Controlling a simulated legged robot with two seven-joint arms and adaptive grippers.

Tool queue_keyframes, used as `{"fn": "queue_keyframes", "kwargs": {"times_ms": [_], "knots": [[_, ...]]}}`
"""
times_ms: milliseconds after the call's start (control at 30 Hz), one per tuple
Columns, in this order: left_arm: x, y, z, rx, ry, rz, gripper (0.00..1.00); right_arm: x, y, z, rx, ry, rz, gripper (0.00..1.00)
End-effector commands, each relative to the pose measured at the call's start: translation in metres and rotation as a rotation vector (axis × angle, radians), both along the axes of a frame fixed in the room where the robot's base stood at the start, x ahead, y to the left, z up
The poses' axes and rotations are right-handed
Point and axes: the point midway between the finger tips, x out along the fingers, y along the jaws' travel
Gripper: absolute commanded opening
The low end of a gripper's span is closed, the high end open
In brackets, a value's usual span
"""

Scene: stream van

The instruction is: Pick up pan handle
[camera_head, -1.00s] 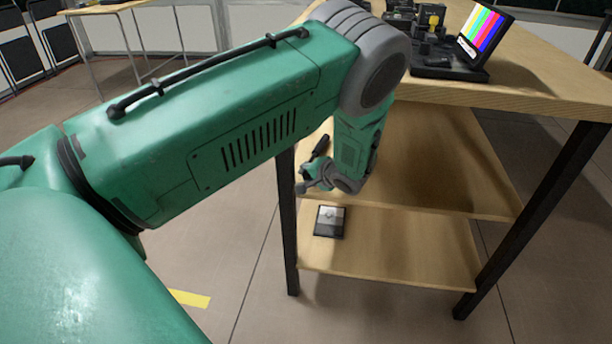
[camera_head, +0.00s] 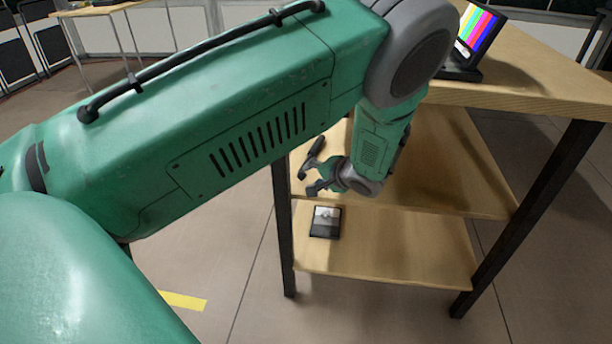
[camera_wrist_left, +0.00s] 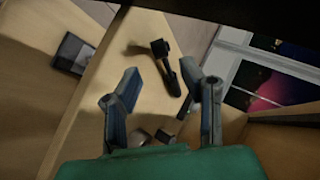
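A black handle-shaped object (camera_head: 316,150), which I take for the pan handle, lies on the middle wooden shelf near its left edge in the head view. In the left wrist view this black handle (camera_wrist_left: 166,66) lies beyond my fingers, between their lines, with its thicker end farther away. My left gripper (camera_head: 308,181) is beside it, low over the shelf. In the left wrist view the gripper (camera_wrist_left: 160,80) shows two spread fingers with nothing held between them. My right gripper is in neither view.
The middle shelf (camera_head: 440,180) sits between the table top (camera_head: 540,85) and a lower shelf (camera_head: 400,250). A dark flat box (camera_head: 325,222) lies on the lower shelf. A black table leg (camera_head: 283,230) stands at the left. A colour-bar monitor (camera_head: 478,30) is on top.

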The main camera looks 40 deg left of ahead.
Motion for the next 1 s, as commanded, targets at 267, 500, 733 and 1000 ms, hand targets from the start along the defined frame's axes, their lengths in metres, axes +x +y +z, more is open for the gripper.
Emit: {"fn": "queue_keyframes", "kwargs": {"times_ms": [267, 500, 733, 1000], "knots": [[-0.007, -0.033, 0.024, 0.002, -0.001, -0.001, 0.35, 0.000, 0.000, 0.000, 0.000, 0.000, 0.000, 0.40], [-0.009, -0.037, 0.027, 0.001, 0.000, 0.002, 0.35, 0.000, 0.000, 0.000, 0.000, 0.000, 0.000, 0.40], [-0.012, -0.037, 0.023, -0.010, 0.011, 0.002, 0.35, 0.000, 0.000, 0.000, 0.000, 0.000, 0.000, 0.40], [-0.146, -0.065, -0.094, -0.440, 0.341, 0.015, 0.35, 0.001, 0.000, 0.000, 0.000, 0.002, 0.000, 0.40]]}}
